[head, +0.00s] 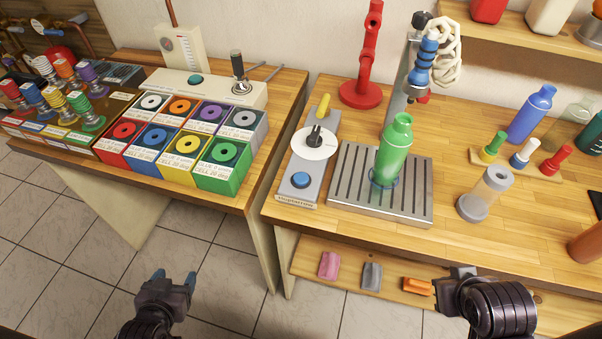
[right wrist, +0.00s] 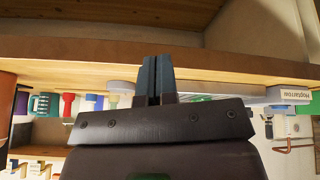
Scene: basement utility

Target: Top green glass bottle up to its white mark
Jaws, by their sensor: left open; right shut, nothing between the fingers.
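The green glass bottle (head: 394,150) stands on the slotted metal tray (head: 350,180), inside a blue ring (head: 375,182). The blue nozzle (head: 422,62) on a grey stand is above and slightly right of it in the head view. I cannot make out the white mark. A grey control panel (head: 300,182) left of the tray has a yellow lever (head: 323,107), a black knob on a white dial (head: 316,143) and a blue button (head: 300,180). My left gripper (head: 174,277) is open and empty, low in front of the tables. My right gripper (right wrist: 155,78) is shut and empty, near the table's front edge.
A clear cylinder (head: 486,193) stands right of the tray, with coloured stoppers (head: 525,152) and a blue bottle (head: 532,114) behind. A red stand (head: 361,90) is at the back. Coloured boxes (head: 195,160) fill the left table. A lower shelf (head: 340,283) holds small blocks.

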